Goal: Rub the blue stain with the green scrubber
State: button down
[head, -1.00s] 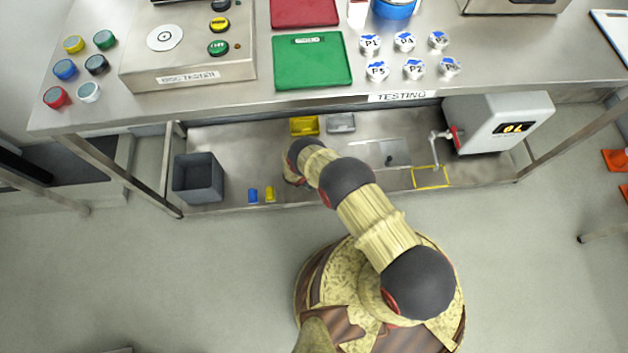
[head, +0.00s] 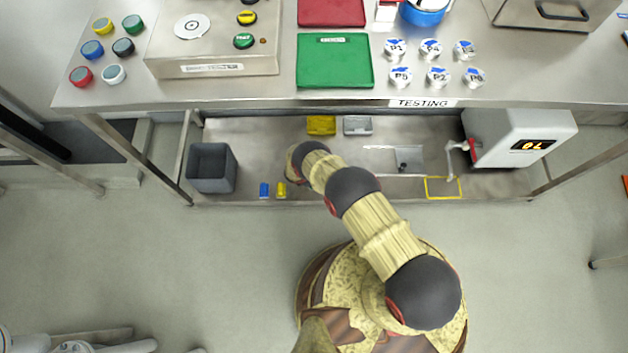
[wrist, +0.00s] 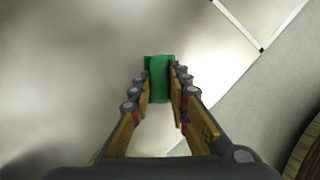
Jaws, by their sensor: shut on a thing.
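My gripper (wrist: 160,88) is shut on the green scrubber (wrist: 159,70), a small green block held between the fingertips in the wrist view. Below and around it is a blurred pale metal surface. I cannot tell whether the scrubber touches that surface. In the head view my arm reaches to the lower shelf (head: 340,188) under the bench, and the arm hides the gripper and the scrubber. I make out no blue stain in either view; the arm may cover part of the shelf.
On the shelf stand a grey bin (head: 212,168), small blue (head: 264,190) and yellow (head: 281,190) blocks, yellow (head: 321,125) and grey (head: 357,125) trays, and a white box with a tap (head: 520,138). The bench top (head: 280,95) overhangs. Floor in front is clear.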

jog(key=shift+r+p, duration=2.15)
jog(key=shift+r, duration=0.85)
jog(key=shift+r, duration=0.1)
jog(key=shift+r+p, duration=1.05)
jog(key=shift+r, duration=0.4)
